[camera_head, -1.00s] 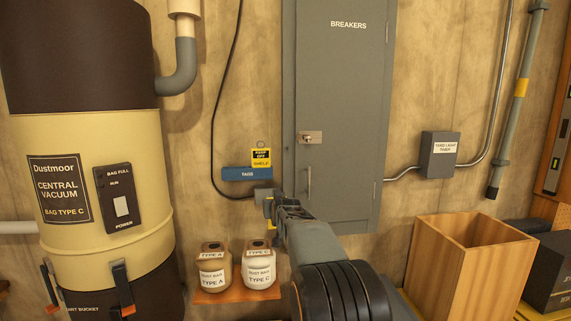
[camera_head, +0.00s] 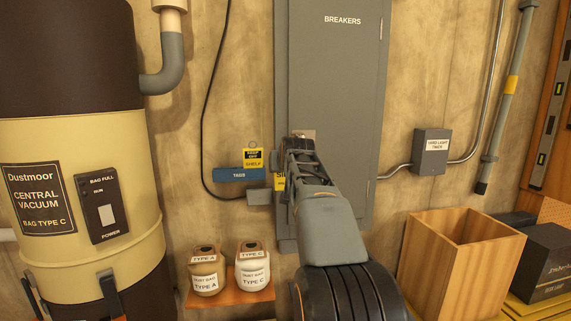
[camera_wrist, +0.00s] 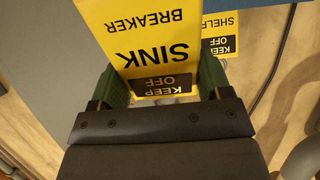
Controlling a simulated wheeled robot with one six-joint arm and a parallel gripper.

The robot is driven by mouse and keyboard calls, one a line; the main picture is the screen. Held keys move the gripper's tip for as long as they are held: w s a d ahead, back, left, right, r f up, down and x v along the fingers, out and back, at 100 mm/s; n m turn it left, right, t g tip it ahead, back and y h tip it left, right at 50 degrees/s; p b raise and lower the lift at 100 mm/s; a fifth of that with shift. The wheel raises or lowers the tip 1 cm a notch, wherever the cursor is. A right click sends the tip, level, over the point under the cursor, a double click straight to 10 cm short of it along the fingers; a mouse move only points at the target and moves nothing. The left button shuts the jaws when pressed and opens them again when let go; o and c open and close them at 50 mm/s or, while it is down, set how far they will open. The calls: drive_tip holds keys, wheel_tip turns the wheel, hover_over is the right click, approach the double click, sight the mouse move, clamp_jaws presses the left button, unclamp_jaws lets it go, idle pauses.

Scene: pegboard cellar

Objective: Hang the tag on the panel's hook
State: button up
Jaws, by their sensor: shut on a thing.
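The yellow tag (camera_wrist: 155,42) reading "SINK BREAKER" with a black "KEEP OFF" band is between the green finger pads of my gripper (camera_wrist: 165,88), which is shut on it. In the head view a sliver of this tag (camera_head: 280,182) shows left of my gripper (camera_head: 297,150). My gripper is in front of the left part of the grey breaker panel (camera_head: 345,100). A metal latch piece (camera_head: 304,133) on the panel shows just above the gripper. The panel's lower handle or hook is hidden behind my arm.
A second tag, "KEEP OFF SHELF" (camera_head: 253,157), hangs at the blue TAGS rail (camera_head: 238,174) left of the panel. Two dust bag jars (camera_head: 206,272) stand on an orange shelf below. The vacuum (camera_head: 85,170) is at left, a wooden box (camera_head: 430,265) and timer box (camera_head: 431,152) at right.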

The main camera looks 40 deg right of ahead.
drive_tip(key=r+p+x, duration=0.1)
drive_tip(key=p+x, duration=0.3)
drive_tip(key=x, duration=0.3)
drive_tip(key=shift+w+d+r, duration=0.2)
drive_tip(key=shift+w+r, duration=0.05)
drive_tip(key=shift+w, duration=0.15)
idle(0.3)
idle(0.7)
drive_tip(key=o, duration=1)
drive_tip(key=shift+o, duration=0.2)
